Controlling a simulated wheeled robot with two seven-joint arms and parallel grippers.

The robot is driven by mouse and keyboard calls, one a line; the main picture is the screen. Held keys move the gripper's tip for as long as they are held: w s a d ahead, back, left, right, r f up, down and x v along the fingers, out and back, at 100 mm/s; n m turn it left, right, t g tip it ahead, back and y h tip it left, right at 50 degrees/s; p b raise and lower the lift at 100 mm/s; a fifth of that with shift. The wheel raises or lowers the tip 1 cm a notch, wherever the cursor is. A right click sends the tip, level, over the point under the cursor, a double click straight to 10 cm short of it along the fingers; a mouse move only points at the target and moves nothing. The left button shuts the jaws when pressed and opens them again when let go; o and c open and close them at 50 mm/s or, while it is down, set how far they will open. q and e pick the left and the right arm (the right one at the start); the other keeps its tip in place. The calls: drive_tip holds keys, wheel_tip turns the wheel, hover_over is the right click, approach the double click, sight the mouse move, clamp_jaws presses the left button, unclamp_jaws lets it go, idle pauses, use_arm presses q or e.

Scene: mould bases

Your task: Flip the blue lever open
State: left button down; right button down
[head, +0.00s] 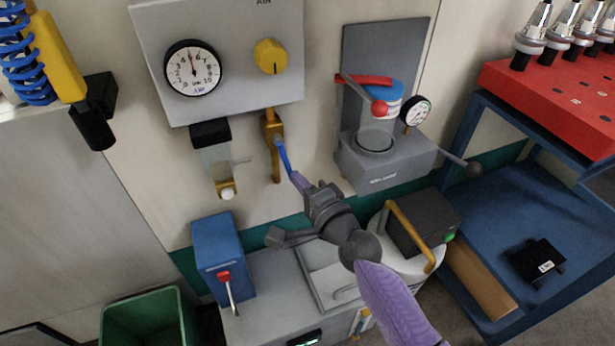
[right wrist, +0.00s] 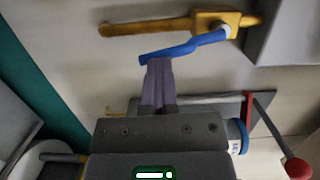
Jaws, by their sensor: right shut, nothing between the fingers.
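The blue lever (head: 283,155) sits on a brass valve (head: 275,168) under the grey gauge panel and slants down to the right. In the right wrist view the lever (right wrist: 190,46) runs across the picture, beside the valve's brass pipe (right wrist: 150,27). My right gripper (head: 296,178) is shut and empty, with its purple fingertips at the lever's free lower end. In the right wrist view the fingertips (right wrist: 158,62) meet the lever's free end or lie just beside it; I cannot tell whether they touch. My left gripper is not in view.
The gauge panel (head: 225,105) with a yellow knob (head: 270,56) is above the valve. A filter bowl (head: 215,155) hangs left of it. A grey press (head: 385,165) with a red-tipped handle stands to the right. A blue box with a red switch (head: 222,250) is below.

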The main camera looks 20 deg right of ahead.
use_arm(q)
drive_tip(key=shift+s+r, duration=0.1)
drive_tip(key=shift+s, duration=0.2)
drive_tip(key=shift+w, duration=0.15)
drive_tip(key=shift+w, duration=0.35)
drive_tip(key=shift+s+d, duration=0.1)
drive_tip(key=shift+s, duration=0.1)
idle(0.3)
